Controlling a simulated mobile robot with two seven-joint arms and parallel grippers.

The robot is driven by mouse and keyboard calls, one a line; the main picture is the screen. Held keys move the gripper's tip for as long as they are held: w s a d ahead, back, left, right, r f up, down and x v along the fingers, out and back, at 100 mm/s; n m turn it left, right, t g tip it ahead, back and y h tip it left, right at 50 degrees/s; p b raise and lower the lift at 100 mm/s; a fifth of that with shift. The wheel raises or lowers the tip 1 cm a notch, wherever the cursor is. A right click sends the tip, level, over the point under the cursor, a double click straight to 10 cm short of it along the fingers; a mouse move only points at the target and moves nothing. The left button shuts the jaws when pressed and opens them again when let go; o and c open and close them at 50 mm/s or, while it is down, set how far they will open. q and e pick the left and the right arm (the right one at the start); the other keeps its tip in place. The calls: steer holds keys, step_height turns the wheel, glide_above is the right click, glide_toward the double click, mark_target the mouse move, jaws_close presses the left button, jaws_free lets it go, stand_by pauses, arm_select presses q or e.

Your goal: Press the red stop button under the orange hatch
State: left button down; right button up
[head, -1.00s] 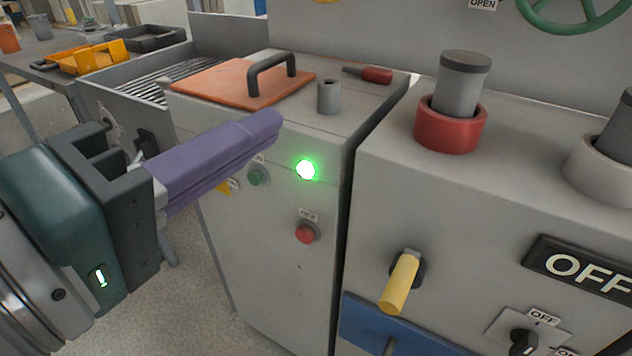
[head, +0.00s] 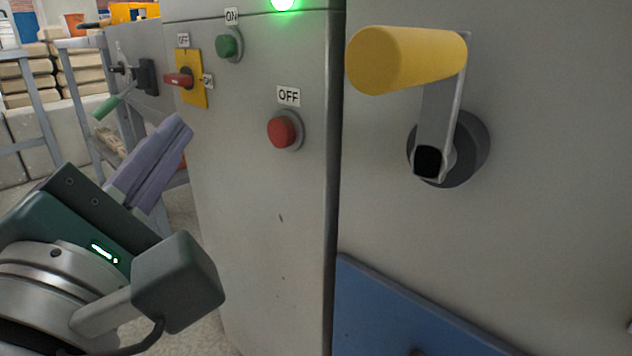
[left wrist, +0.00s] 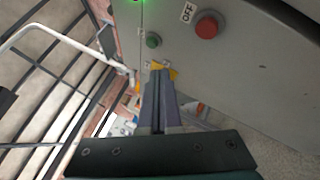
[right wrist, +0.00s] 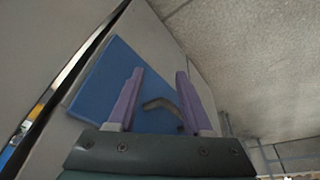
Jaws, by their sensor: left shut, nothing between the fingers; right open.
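The red button (head: 284,131) sits on the grey cabinet's front face below an OFF label, and it also shows in the left wrist view (left wrist: 207,27). The orange hatch is out of view now. My left gripper (head: 184,127) is shut and empty, left of the red button and apart from it. In the left wrist view its closed purple fingers (left wrist: 160,76) point toward the cabinet front, below and left of the button. My right gripper (right wrist: 160,78) is open and empty, facing a blue panel (right wrist: 110,82) with a dark handle.
A green button (head: 228,45) and a yellow-plated red switch (head: 180,80) are on the same cabinet front. A yellow-handled crank (head: 405,60) sticks out on the right cabinet. A green-handled lever (head: 107,107) is at the left. The cabinet face around the red button is clear.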

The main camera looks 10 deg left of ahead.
mark_target(281, 132)
arm_select(q)
steer(key=f, duration=0.1)
steer(key=f+n+y+b, duration=0.1)
steer(key=f, duration=0.1)
steer(key=shift+a+n+y, duration=0.3)
arm_select(e)
steer(key=f, duration=0.2)
steer(key=shift+w+d+f, duration=0.2)
steer(key=shift+d+f, duration=0.1)
arm_select(q)
steer(key=shift+w+r, duration=0.1)
arm_select(e)
steer(key=shift+a, duration=0.1)
arm_select(q)
steer(key=w+d+b, duration=0.1)
steer(key=w+d, duration=0.4)
steer(key=w, duration=0.2)
steer(key=shift+d+b, duration=0.15)
steer(key=shift+b, duration=0.25)
arm_select(e)
steer(key=shift+f, duration=0.8)
stand_by(0.4)
arm_select(q)
steer(key=shift+w+d, duration=0.25)
steer(key=shift+w, duration=0.05)
arm_select(e)
steer(key=shift+f, duration=0.1)
